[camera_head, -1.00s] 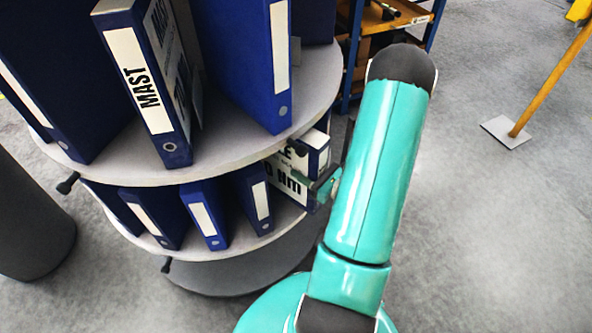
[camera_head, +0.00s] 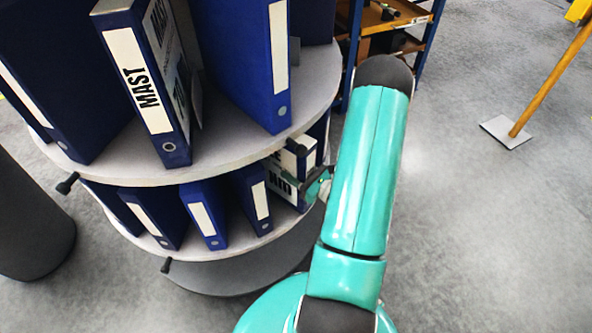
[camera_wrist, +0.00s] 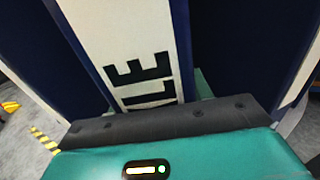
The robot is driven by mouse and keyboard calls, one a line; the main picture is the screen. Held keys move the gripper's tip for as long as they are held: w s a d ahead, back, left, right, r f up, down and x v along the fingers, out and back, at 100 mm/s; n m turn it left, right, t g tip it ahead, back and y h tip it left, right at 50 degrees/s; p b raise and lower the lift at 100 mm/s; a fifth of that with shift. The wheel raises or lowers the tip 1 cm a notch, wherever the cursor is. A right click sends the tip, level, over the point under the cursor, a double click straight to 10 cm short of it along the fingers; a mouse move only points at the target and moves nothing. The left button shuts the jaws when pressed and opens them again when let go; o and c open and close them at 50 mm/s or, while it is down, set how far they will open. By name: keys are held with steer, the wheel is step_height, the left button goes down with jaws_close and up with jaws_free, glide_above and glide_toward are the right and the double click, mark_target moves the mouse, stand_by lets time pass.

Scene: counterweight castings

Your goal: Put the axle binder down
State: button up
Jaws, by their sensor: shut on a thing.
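The axle binder (camera_head: 311,160) is blue with a white spine label. In the head view it is at the right of the carousel's lower tier, partly hidden by my gripper and arm. In the wrist view the binder (camera_wrist: 140,50) shows large black letters ending in "LE". My gripper (camera_head: 305,178) is shut on it, with teal parts showing at both sides of the spine in the wrist view (camera_wrist: 155,95). I cannot tell whether the binder's base touches the shelf.
The round grey carousel (camera_head: 235,150) has several blue binders on its upper tier, including a "MAST" binder (camera_head: 150,90). More binders (camera_head: 205,215) stand on the lower tier, left of mine. Small dark knobs stick out from the rims. A shelf rack (camera_head: 395,45) stands behind; open floor lies right.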

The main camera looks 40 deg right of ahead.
steer(key=o, duration=1.6)
steer(key=shift+c, duration=0.2)
steer(key=s+d, duration=0.1)
steer(key=s, duration=1.1)
steer(key=shift+d, duration=0.35)
